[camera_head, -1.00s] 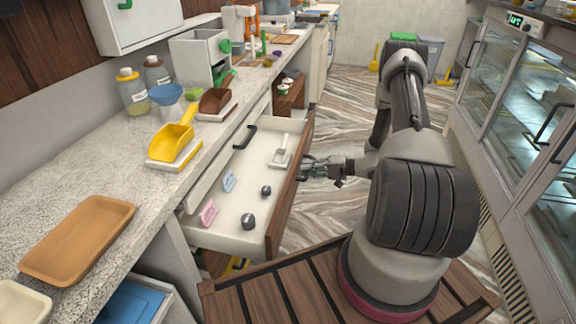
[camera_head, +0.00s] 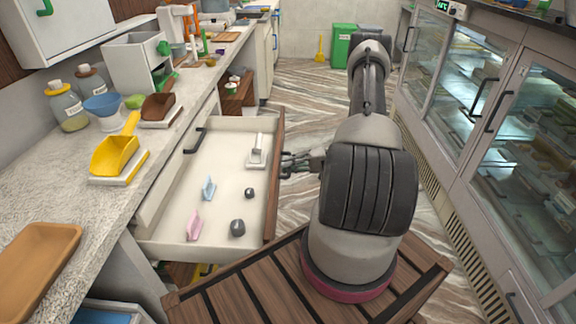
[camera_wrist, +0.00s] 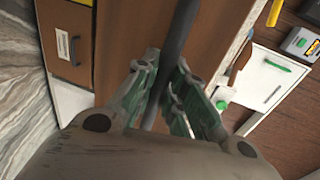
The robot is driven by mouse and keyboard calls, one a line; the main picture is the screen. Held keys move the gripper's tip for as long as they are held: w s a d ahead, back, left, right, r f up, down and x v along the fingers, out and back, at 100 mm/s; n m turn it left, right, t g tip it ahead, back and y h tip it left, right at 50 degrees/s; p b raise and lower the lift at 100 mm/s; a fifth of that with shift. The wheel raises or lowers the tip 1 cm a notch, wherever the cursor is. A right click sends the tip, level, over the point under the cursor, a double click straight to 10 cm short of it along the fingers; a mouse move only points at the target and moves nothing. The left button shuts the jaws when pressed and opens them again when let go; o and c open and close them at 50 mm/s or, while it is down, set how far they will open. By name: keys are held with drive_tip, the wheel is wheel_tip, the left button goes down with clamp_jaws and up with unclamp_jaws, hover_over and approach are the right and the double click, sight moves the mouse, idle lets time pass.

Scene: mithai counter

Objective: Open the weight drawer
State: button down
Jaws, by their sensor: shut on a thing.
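The weight drawer (camera_head: 160,246) stands pulled out from the counter, with a white inside and a brown wooden front. Inside lie two dark weights (camera_head: 237,228), a pink piece (camera_head: 194,225), a blue piece (camera_head: 208,188) and a white item with a metal top (camera_head: 257,155). My gripper (camera_head: 288,165) is at the outer side of the drawer front. In the wrist view my gripper (camera_wrist: 160,95) has its green-grey fingers shut around a dark bar handle (camera_wrist: 178,40) on the brown front (camera_wrist: 125,40). In the head view the handle is mostly hidden by the fingers.
The counter (camera_head: 95,205) holds a yellow scoop (camera_head: 115,155), a brown scoop (camera_head: 158,106), jars and a brown tray (camera_head: 35,268). An open wooden compartment (camera_head: 238,98) lies beyond the drawer. Glass display cases (camera_head: 465,90) line the right side, with floor between.

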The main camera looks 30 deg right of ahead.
drive_tip(key=c, duration=1.5)
unclamp_jaws()
drive_tip(key=shift+o, duration=0.2)
drive_tip(key=shift+d, duration=0.1)
drive_tip(key=v, duration=1.1)
drive_tip(key=shift+s+d, duration=0.25)
drive_tip(key=shift+d, duration=0.1)
